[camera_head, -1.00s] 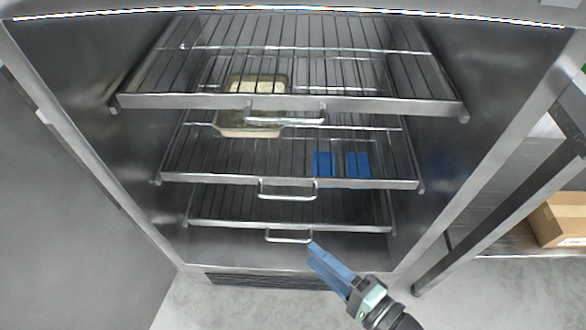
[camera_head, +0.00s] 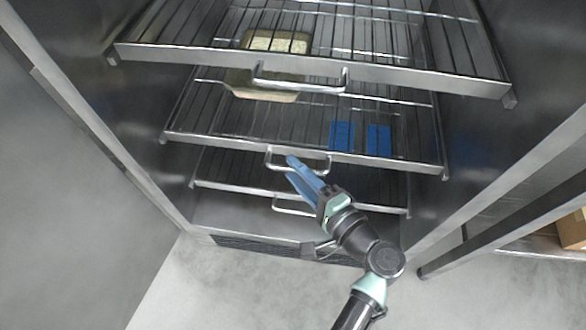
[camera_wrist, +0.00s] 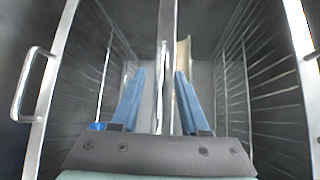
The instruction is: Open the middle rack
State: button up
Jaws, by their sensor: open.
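The middle rack (camera_head: 400,163) is a wire shelf with a flat metal front bar, pushed into the steel cabinet. Its U-shaped handle (camera_head: 269,160) sticks out from the middle of that bar. My gripper (camera_head: 290,166) has blue fingers that are open and overlap the handle in the head view. In the wrist view my gripper (camera_wrist: 160,75) has its fingers spread on either side of an upright-looking metal bar (camera_wrist: 166,40). Contact with the handle cannot be told.
The top rack (camera_head: 420,78) juts above, and the bottom rack (camera_head: 370,205) lies below with its handle (camera_head: 285,210). A food tray (camera_head: 262,92) and blue items (camera_head: 378,140) show through the racks. A cardboard box (camera_head: 572,232) stands at right.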

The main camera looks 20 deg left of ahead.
jog(key=shift+x, duration=0.8)
grip_shut()
dwell(0.9)
